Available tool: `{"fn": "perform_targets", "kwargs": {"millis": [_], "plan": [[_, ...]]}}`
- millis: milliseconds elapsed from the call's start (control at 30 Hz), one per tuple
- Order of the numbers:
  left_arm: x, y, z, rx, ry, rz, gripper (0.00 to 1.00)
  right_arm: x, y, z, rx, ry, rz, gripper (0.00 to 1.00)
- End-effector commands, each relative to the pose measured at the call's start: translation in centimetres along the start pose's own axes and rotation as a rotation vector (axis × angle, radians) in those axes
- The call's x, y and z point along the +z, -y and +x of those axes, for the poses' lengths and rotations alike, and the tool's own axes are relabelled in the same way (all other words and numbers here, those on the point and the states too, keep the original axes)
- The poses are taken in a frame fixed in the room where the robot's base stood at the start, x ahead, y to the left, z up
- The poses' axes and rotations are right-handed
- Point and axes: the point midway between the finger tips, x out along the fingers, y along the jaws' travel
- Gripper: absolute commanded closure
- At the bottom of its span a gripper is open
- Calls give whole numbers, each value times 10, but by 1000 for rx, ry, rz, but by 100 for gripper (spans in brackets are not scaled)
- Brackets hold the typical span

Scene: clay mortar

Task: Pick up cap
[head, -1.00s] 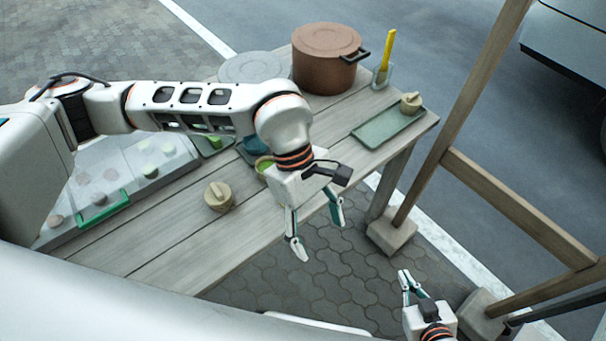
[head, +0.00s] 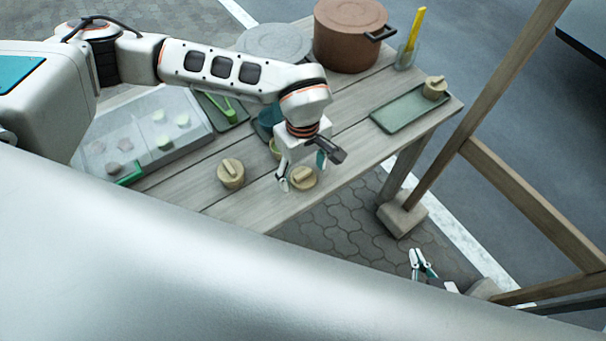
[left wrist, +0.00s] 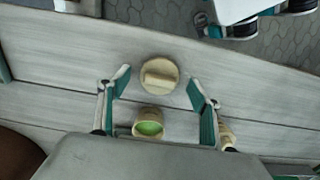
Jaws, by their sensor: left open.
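The cap (head: 303,179) is a round tan piece with a raised bar on top. It lies near the front edge of the wooden table. In the left wrist view the cap (left wrist: 159,76) sits centred between the fingertips. My left gripper (head: 302,171) points down over it, open, one finger on either side; I see gaps between fingers and cap in the wrist view. My right gripper (head: 423,262) is low at the right, off the table; its finger gap is unclear.
A similar tan lidded pot (head: 231,174) stands to the left, another (head: 434,87) on a green tray (head: 397,113). A cup with green contents (left wrist: 148,124) stands close behind the cap. A brown pot (head: 347,38) and a glass with a yellow tool (head: 406,57) are farther back.

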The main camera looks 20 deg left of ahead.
Motion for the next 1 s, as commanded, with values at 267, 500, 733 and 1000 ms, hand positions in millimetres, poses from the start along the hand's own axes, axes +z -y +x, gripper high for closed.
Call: {"fn": "perform_targets", "kwargs": {"millis": [267, 500, 733, 1000], "plan": [[0, -1, 6, 2, -1, 1, 36, -1, 0, 0, 0, -2, 0, 100], [0, 0, 5, 2, 0, 0, 65, -3, -1, 0, 1, -5, 0, 100], [0, 0, 5, 2, 0, 0, 65, -4, -1, 0, 1, -6, 0, 100], [0, -1, -7, 3, 0, 1, 65, -4, -1, 0, 1, -6, 0, 100]]}}
